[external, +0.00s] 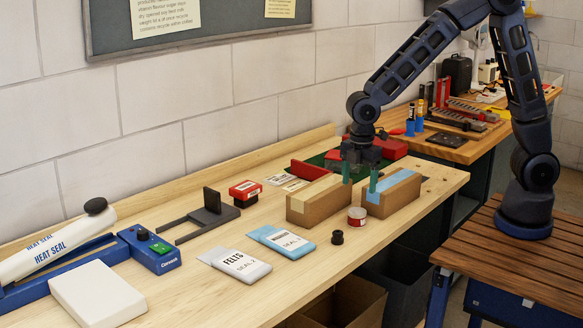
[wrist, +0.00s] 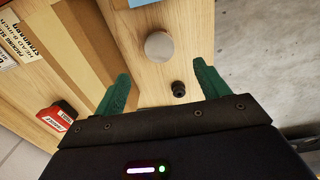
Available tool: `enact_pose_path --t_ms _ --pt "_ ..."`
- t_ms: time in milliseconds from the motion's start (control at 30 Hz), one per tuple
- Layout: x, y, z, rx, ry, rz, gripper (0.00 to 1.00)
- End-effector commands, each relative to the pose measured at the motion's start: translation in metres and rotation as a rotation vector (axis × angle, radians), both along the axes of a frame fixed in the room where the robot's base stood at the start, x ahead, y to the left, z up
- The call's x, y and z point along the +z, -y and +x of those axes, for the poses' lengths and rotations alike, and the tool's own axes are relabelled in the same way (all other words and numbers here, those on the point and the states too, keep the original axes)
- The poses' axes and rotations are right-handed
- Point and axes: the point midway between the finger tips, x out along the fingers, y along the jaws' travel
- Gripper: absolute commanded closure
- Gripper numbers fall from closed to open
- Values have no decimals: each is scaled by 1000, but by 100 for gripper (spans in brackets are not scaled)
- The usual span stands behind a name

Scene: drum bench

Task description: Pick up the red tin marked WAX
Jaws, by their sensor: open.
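A small round tin (external: 357,217) with a pale lid and a red and white side stands on the bench in front of the two cardboard boxes. Its lettering is too small to read. In the wrist view its round lid (wrist: 159,46) shows just beyond the fingertips, between their lines. My gripper (external: 360,177) is open and empty, green fingers pointing down, above the boxes' far ends. In the wrist view my gripper (wrist: 161,73) has nothing between its fingers.
A cardboard box with tan tape (external: 315,199) and one with blue tape (external: 392,194) flank the space behind the tin. A black knob-like piece (external: 337,237) stands beside the tin. A red labelled box (external: 245,190) and packets (external: 282,241) lie left. The bench's front edge is close.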

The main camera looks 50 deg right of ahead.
Motion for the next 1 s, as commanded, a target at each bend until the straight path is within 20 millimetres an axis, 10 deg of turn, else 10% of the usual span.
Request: enact_pose_path --t_ms 1000 --pt "-105 2 1 -1 0 -1 26"
